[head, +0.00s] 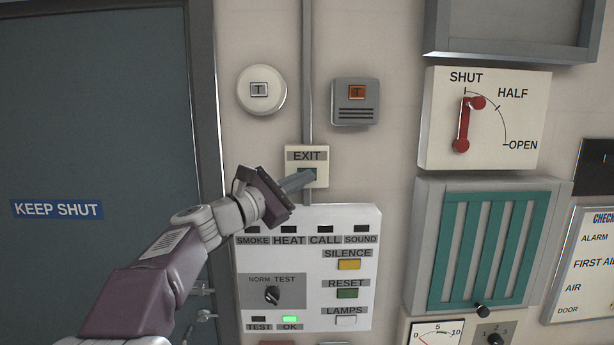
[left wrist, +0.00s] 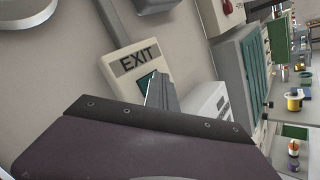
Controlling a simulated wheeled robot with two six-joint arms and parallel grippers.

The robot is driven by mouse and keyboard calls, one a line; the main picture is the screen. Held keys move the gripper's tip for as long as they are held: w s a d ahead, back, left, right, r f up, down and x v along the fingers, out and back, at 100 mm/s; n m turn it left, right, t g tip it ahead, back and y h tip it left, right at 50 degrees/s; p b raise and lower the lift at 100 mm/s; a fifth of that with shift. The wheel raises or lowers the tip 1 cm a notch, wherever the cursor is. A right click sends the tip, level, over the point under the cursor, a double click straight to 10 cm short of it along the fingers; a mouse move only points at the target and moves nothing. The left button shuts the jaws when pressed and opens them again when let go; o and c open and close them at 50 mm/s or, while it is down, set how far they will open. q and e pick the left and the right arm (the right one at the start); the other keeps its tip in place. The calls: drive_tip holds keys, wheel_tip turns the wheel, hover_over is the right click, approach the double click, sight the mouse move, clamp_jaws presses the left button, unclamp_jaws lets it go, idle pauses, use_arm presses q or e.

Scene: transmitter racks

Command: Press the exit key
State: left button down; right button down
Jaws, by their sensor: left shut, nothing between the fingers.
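The exit key is a small dark teal key (left wrist: 147,80) on a cream plate labelled EXIT (head: 307,155), fixed to the wall above the alarm panel. The plate also shows in the left wrist view (left wrist: 132,62). My left gripper (head: 309,177) is shut and empty, with its fingertips in front of the key, covering part of it. In the left wrist view the fingertips (left wrist: 157,88) overlap the key's lower right edge. I cannot tell whether they touch it. My right gripper is in neither view.
Below is a white alarm panel (head: 365,230) with several keys and a knob. A dark door (head: 100,120) is at the left. A round detector (head: 261,108) is above.

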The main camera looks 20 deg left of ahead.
use_arm(q)
drive_tip(key=shift+s+d+b, duration=0.2)
drive_tip(key=shift+s+b, duration=0.25)
drive_tip(key=shift+s, duration=0.2)
drive_tip(key=s+b, duration=0.1)
drive_tip(key=s, duration=0.1)
drive_tip(key=s+d+b, duration=0.1)
drive_tip(key=s, duration=0.1)
drive_tip(key=shift+s+d, duration=0.15)
drive_tip(key=shift+s, duration=0.25)
